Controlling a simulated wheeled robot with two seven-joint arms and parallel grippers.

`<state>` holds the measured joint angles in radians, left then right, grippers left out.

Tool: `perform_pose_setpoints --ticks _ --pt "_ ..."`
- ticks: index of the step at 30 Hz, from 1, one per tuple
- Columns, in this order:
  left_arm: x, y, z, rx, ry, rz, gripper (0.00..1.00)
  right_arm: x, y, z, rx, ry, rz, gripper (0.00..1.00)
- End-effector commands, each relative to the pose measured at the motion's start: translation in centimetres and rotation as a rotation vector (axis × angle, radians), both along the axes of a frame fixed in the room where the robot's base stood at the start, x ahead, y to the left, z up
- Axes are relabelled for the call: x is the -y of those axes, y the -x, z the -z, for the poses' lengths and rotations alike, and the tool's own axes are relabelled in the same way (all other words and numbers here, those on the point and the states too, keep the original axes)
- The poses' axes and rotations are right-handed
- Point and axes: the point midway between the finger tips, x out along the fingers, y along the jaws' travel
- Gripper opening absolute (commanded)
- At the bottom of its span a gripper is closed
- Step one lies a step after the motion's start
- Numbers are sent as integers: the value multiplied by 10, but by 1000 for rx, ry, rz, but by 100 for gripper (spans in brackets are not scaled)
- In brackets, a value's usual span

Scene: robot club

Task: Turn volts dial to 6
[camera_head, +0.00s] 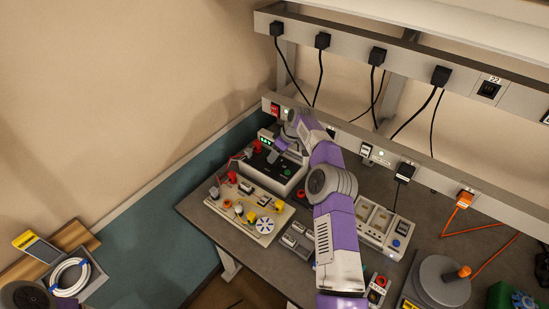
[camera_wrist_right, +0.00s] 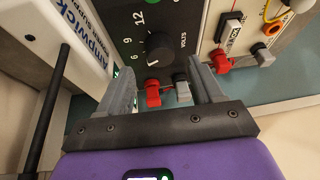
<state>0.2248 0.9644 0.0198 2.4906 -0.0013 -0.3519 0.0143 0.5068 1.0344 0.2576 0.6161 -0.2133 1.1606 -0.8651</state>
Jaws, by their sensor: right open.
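The volts dial (camera_wrist_right: 158,46) is a round black knob on the dark panel of the power supply, with a "VOLTS" label and printed numbers, 12, 9 and 6 among them. A short white mark shows near its lower edge; I cannot tell for sure which number it points at. My right gripper (camera_wrist_right: 163,76) is open, its two grey fingers apart on either side below the knob, not closed on it. In the head view the power supply (camera_head: 291,183) stands at the back left of the bench, partly hidden by my right gripper (camera_head: 279,150). My left gripper is out of view.
Red and grey plugs (camera_wrist_right: 152,92) sit between my fingers near the knob. A cream circuit board (camera_head: 222,209) lies in front of the power supply. A meter box (camera_head: 377,222) is to the right. A power rail (camera_head: 345,127) runs behind.

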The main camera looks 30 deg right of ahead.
Motion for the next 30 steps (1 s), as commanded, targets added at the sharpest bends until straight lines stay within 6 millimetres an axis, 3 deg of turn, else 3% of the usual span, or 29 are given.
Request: perform_pose_setpoints --ticks 7,25,30 --pt "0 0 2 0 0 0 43 6 10 -29 -1 0 0 66" --pt "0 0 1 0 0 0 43 7 11 -33 -2 -1 -1 66" --pt "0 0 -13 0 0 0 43 7 11 -48 -2 -1 -1 66"
